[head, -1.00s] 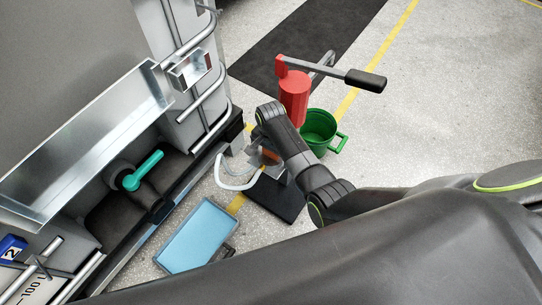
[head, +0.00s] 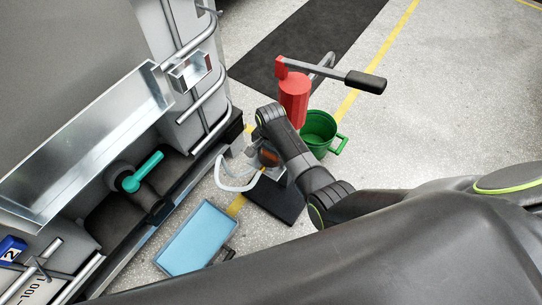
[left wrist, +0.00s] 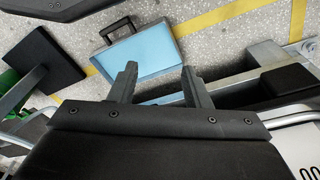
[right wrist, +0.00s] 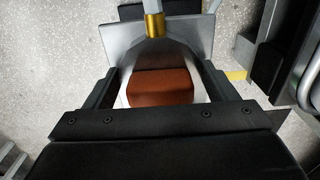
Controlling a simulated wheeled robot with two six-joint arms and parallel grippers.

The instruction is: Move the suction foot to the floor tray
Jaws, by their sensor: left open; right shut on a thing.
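The suction foot has an orange-brown grip block (right wrist: 160,87) on a flared grey metal body with a brass collar. My right gripper (right wrist: 160,75) is shut on that block, one finger on each side. In the head view the suction foot (head: 268,157) is partly covered by my right arm, above a dark flat panel. The floor tray (head: 196,238) is light blue and shallow, lying on the floor to the lower left of the foot. It also shows in the left wrist view (left wrist: 148,50). My left gripper (left wrist: 160,85) is open and empty there, fingers apart in front of the tray.
A pale hose (head: 232,184) loops left of the foot. The dark panel (head: 277,201) is between foot and tray. A red pump (head: 294,98) and green bucket (head: 319,130) stand behind my right arm. The washer with its steel trough (head: 85,145) and teal handle (head: 143,171) borders the left.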

